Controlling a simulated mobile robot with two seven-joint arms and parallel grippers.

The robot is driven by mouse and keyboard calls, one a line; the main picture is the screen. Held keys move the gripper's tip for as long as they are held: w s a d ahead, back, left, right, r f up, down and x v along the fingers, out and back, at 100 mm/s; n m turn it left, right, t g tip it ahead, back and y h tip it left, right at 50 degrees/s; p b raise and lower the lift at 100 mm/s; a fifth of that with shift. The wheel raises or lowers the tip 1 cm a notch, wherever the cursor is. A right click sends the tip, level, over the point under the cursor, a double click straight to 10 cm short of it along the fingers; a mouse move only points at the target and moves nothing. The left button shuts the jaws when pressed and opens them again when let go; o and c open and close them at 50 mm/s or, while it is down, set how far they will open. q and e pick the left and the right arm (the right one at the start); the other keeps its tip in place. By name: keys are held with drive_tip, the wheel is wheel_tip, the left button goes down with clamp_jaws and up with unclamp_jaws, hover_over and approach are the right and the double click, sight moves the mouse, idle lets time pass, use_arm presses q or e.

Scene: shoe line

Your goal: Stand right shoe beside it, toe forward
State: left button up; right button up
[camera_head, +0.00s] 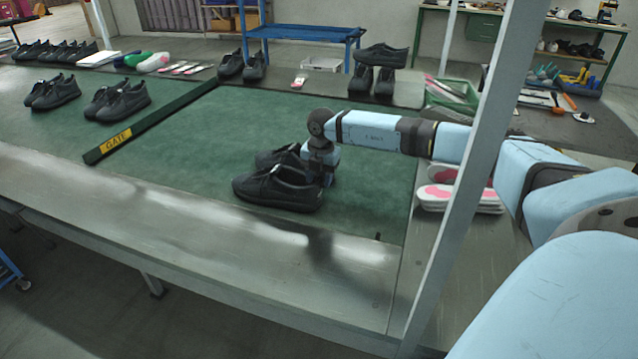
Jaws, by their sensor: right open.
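Two black lace-up shoes stand side by side on the green mat (190,185), toes pointing left. The nearer shoe (268,192) shows almost whole. The farther shoe (268,158) is mostly hidden behind it. My right gripper (318,176) is open at the heel end of the pair, pointing down, with my arm coming in from the right. Its fingertips are partly hidden by the nearer shoe, so I cannot tell whether they touch it. My left gripper is not in view.
A dark bar marked GATE (116,141) crosses the mat left of the pair. More black shoes (124,99) stand beyond it. Pink-and-white insoles (470,198) are stacked at right, near a grey post (478,170). The mat between gate and pair is clear.

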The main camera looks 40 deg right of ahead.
drive_tip(key=r, duration=0.9)
drive_tip(key=shift+s+d+r+p, duration=0.1)
drive_tip(key=shift+s+r+p, duration=0.1)
drive_tip(key=shift+r+p, duration=0.1)
drive_tip(key=shift+f, duration=0.1)
